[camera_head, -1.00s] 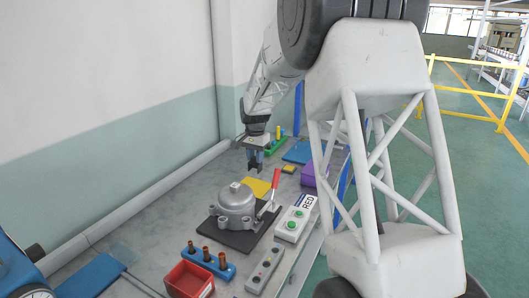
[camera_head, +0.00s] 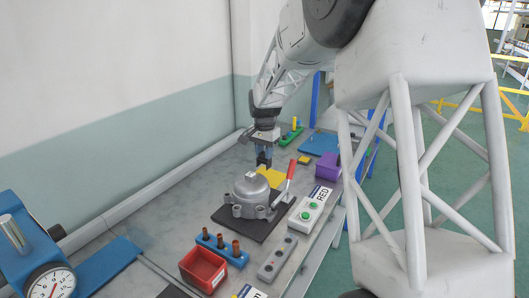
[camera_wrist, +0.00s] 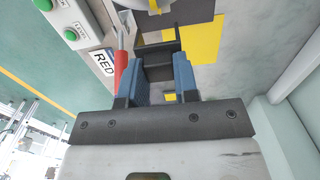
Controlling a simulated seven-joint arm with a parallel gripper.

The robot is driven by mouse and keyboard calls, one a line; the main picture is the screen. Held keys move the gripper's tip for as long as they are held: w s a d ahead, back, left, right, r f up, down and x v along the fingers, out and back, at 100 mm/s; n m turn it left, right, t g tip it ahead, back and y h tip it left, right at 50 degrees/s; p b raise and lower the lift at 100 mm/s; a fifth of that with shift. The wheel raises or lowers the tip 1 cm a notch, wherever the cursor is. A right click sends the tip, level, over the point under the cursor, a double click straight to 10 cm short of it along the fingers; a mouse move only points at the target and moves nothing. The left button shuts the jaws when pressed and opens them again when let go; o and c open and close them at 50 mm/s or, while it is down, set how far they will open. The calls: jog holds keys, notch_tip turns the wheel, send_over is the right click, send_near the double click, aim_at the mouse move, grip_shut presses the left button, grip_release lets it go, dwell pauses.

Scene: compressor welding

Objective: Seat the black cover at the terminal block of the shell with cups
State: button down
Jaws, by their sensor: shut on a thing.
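The grey shell (camera_head: 250,190) with small cup-like lugs around its rim stands upright on a black base plate (camera_head: 236,229). A small light block (camera_head: 251,175) shows on its top; I cannot tell whether it is the terminal block. My gripper (camera_head: 264,160) hangs just behind the shell, above a yellow pad (camera_head: 271,178), apart from the shell. In the wrist view, my gripper's blue fingers (camera_wrist: 158,80) are shut on the black cover (camera_wrist: 158,58), which sits between them. The cover is too small to make out in the head view.
A red-handled clamp (camera_head: 291,172) stands right of the shell, close to the gripper's path; its handle shows in the wrist view (camera_wrist: 120,72). A green-button box (camera_head: 309,212), purple bin (camera_head: 328,166), red bin (camera_head: 203,270) and blue rack (camera_head: 222,249) stand around.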

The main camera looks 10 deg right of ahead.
jog(key=shift+f, duration=2.95)
jog(key=shift+f, duration=2.25)
jog(key=c, duration=0.8)
grip_release()
jog(key=shift+r, duration=3.9)
